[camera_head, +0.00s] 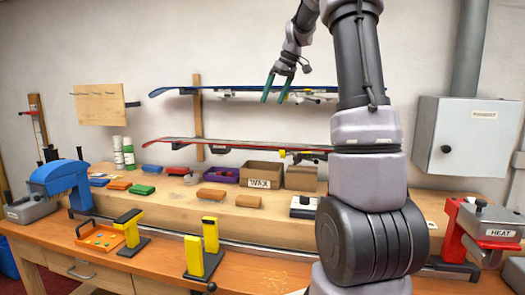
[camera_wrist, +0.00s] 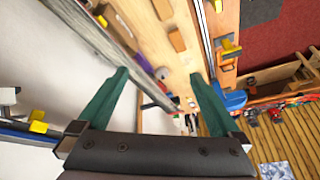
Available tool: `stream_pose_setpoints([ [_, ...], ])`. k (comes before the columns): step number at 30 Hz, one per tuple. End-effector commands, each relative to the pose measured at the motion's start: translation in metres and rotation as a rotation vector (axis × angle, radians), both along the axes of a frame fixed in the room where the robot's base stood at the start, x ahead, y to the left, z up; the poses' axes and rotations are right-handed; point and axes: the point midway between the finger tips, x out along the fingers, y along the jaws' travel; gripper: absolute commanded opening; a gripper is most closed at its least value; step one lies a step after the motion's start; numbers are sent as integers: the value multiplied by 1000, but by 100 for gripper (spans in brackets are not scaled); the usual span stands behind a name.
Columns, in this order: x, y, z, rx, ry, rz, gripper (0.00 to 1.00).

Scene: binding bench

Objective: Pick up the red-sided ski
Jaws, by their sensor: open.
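The red-sided ski (camera_head: 225,144) lies level along the wall, its turned-up tip at the left. It rests on the lower level of the wooden wall rack (camera_head: 198,120), and my arm hides its right end. The blue-sided ski (camera_head: 215,88) lies above it. My gripper (camera_head: 274,98) is open and empty, with green fingers pointing down, at about the height of the blue-sided ski and above the red-sided one in the picture. In the wrist view, my open fingers (camera_wrist: 159,73) have nothing held between them. A long grey strip there may be the red-sided ski; I cannot tell.
The workbench (camera_head: 250,262) carries a raised wooden shelf with coloured blocks, a WAX box (camera_head: 263,175) and a purple tray (camera_head: 220,174). A blue press (camera_head: 58,178) stands left, a red HEAT device (camera_head: 480,225) right. A grey wall cabinet (camera_head: 467,135) hangs right.

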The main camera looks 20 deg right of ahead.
Motion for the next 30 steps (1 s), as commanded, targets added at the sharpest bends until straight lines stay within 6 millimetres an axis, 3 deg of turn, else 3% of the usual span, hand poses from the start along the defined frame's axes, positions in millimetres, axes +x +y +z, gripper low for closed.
stream_pose_setpoints([
  [1, 19, -13, -12, -9, 6, 36, 100],
  [6, 70, -51, -48, -40, 5, 188, 100],
  [12, 116, -92, -100, -68, -4, 366, 100],
  [17, 136, -113, -132, -79, -16, 470, 100],
  [21, 143, -121, -147, -85, -23, 519, 100],
  [30, 153, -109, -188, -84, -23, 534, 100],
])
